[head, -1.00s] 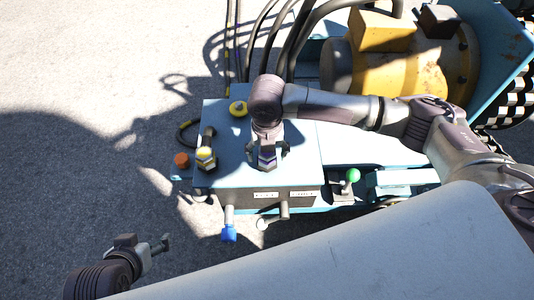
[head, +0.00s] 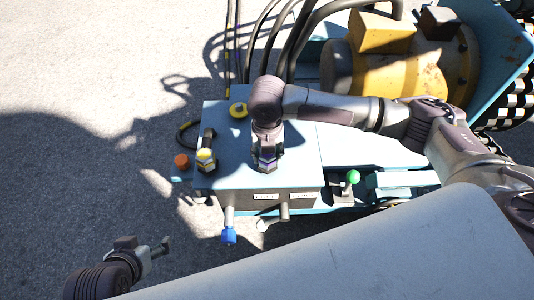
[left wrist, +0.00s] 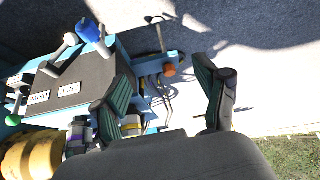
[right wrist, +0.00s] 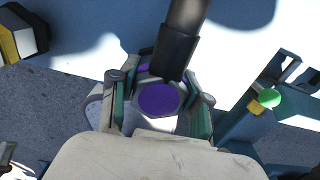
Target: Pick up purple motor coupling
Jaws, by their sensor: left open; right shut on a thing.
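The purple motor coupling (right wrist: 158,99) has a hexagonal grey body with a purple face. In the head view the coupling (head: 267,163) is on top of the light blue control box, partly hidden by my right gripper (head: 267,152). My right gripper (right wrist: 158,103) has one finger on each side of the coupling and is shut on it. A dark cable end rises behind the coupling in the right wrist view. My left gripper (head: 160,247) is open and empty, low at the left, away from the box; its spread fingers show in the left wrist view (left wrist: 170,100).
A yellow-capped coupling (head: 205,158) and a yellow ring (head: 238,109) are on the control box (head: 225,180). An orange knob (head: 182,161), a blue-tipped lever (head: 228,236) and a green-knobbed lever (head: 353,177) are around its edges. A yellow drum (head: 430,70) stands behind.

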